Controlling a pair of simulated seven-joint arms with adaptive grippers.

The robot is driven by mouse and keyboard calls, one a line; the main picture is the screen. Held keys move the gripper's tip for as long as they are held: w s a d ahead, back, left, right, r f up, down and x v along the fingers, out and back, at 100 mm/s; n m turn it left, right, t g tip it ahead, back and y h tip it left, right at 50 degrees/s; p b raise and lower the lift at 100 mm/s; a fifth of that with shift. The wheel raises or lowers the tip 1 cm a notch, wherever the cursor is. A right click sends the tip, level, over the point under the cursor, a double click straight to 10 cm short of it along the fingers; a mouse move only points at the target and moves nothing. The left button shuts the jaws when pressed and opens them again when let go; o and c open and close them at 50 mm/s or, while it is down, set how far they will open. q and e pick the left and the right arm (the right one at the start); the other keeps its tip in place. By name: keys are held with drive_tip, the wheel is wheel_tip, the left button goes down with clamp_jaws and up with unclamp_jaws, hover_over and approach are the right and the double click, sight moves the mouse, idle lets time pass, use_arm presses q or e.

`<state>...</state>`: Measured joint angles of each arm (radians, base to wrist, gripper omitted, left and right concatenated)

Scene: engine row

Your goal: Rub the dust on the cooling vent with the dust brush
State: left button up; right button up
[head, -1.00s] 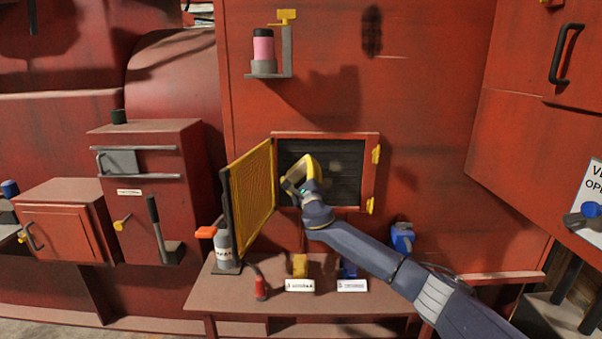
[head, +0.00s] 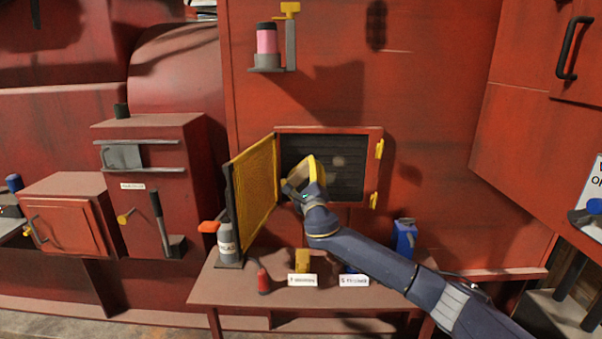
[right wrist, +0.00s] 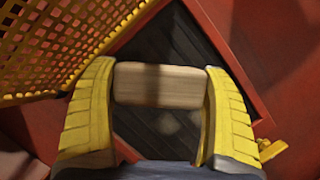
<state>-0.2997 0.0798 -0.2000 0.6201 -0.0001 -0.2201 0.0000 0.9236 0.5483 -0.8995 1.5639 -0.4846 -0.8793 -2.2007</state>
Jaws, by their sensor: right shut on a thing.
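The cooling vent (head: 348,187) is a dark slatted panel in a red frame on the red wall. Pale dust patches show on its slats, one in the head view (head: 338,161) and two blurred ones in the right wrist view (right wrist: 165,123). My right gripper (head: 311,170), with yellow fingers, is in front of the vent's left half. In the right wrist view it is shut on the dust brush (right wrist: 158,85), seen as a pale wooden block across the fingers. The bristles are hidden, and I cannot tell whether they touch the slats. My left gripper is out of view.
The yellow mesh door (head: 253,192) stands open at the vent's left, close to my right gripper. Yellow latches (head: 379,149) stick out on the right of the frame. A table (head: 225,286) below holds a bottle (head: 228,240), a red tool (head: 263,280) and a blue container (head: 404,238).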

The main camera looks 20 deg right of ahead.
sight(302, 182)
drive_tip(key=shift+s, duration=0.1)
drive_tip(key=shift+s+a, duration=0.25)
drive_tip(key=shift+s, duration=0.45)
drive_tip(key=shift+s+a, duration=0.2)
drive_tip(key=shift+s, duration=0.45)
drive_tip(key=f, duration=0.2)
drive_tip(key=shift+s+d+f, duration=0.2)
drive_tip(key=shift+d+f, duration=0.1)
drive_tip(key=shift+d, duration=0.1)
drive_tip(key=w+d+f, duration=0.2)
drive_tip(key=w+d, duration=0.2)
drive_tip(key=d, duration=0.4)
drive_tip(key=shift+w+d, duration=0.2)
drive_tip(key=shift+w+d+f, duration=0.1)
drive_tip(key=shift+w+d, duration=0.05)
drive_tip(key=shift+w, duration=0.4)
drive_tip(key=shift+w+d, duration=0.15)
drive_tip(key=shift+w, duration=0.35)
idle(0.9)
